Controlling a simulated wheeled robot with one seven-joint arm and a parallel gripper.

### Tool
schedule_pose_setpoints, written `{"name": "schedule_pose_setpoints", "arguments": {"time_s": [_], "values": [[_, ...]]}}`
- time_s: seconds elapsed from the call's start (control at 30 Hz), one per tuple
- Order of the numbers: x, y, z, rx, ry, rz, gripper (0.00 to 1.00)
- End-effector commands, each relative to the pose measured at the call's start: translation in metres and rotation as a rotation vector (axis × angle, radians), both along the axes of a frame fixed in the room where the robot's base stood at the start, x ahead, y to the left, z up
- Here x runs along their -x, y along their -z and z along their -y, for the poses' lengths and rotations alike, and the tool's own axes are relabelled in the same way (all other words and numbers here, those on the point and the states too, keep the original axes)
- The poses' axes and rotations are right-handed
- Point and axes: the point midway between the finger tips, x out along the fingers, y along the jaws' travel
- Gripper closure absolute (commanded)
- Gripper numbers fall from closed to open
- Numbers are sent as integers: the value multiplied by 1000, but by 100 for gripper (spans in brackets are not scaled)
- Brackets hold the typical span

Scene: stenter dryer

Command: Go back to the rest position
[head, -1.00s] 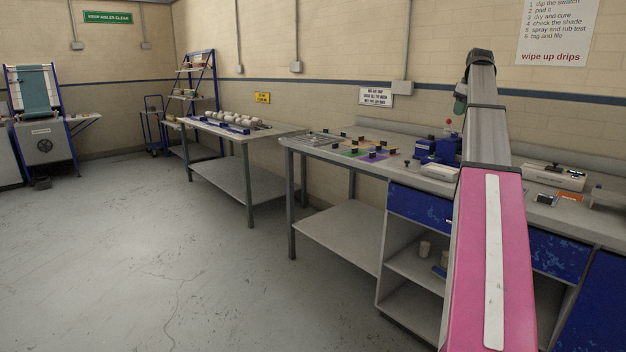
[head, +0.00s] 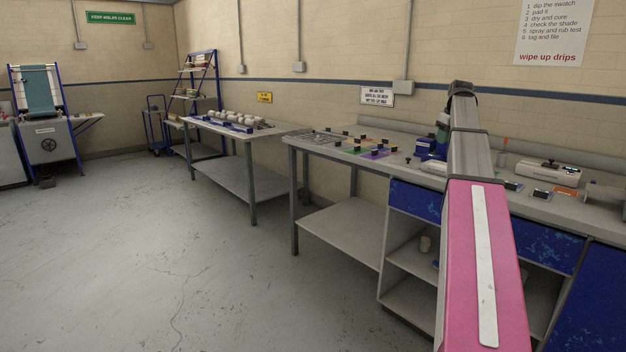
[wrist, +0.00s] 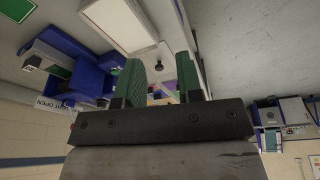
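My gripper (wrist: 160,82) shows in the wrist view with its two green fingers apart and a clear gap between them. Nothing is held in the gap; bench items show in the background beyond it. In the head view my pink and grey arm reaches forward over the right bench and hides most of the gripper. The wrist view is turned over, with the blue machine (wrist: 82,70) to the left of the fingers. In the head view this blue machine (head: 428,150) stands on the bench just left of my arm, partly hidden.
The grey workbench (head: 322,150) holds coloured swatches with black pieces, and a white device (head: 547,171) at right. Blue drawers (head: 415,200) and open shelves are below. A second table (head: 240,137) carries white rolls. The floor (head: 150,240) at left is clear.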

Motion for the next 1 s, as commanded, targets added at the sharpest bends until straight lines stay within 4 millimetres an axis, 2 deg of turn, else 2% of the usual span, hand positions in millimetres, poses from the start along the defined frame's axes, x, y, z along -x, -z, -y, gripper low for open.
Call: {"name": "schedule_pose_setpoints", "arguments": {"time_s": [0.27,0.3,0.47,0.7,0.87,1.0], "values": [[23,119,-64,-20,82,-50,66],[28,139,-75,-21,96,-60,66],[53,211,-116,-27,156,-91,66],[104,308,-176,-27,244,-137,66],[147,364,-212,-20,298,-166,66],[188,408,-241,-13,345,-189,66]]}}
